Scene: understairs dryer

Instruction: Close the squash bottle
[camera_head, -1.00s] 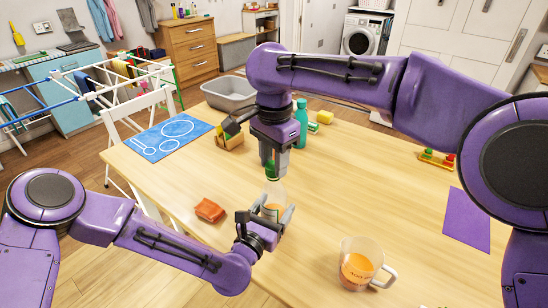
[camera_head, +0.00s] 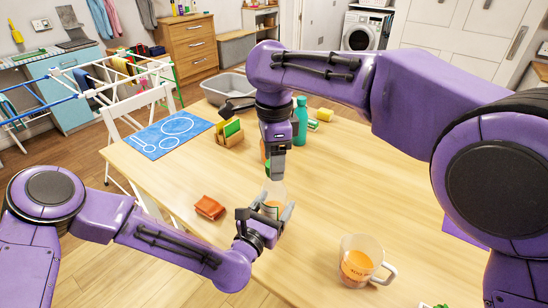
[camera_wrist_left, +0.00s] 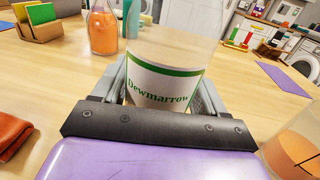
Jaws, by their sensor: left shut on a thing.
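The squash bottle (camera_head: 273,193) is clear, with a white and green label; the label reads "Dewmarrow" in the left wrist view (camera_wrist_left: 160,88). It stands upright between the fingers of my left gripper (camera_head: 270,212), which is shut on it. My right gripper (camera_head: 275,168) points down right above the bottle's top. Its fingers hide the bottle's mouth.
A measuring jug (camera_head: 360,262) with orange liquid stands at the front right. An orange cloth (camera_head: 210,207) lies left. Behind are a teal bottle (camera_head: 300,122), a sponge holder (camera_head: 229,137), a grey basin (camera_head: 228,88) and a blue mat (camera_head: 170,136). The table's right middle is clear.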

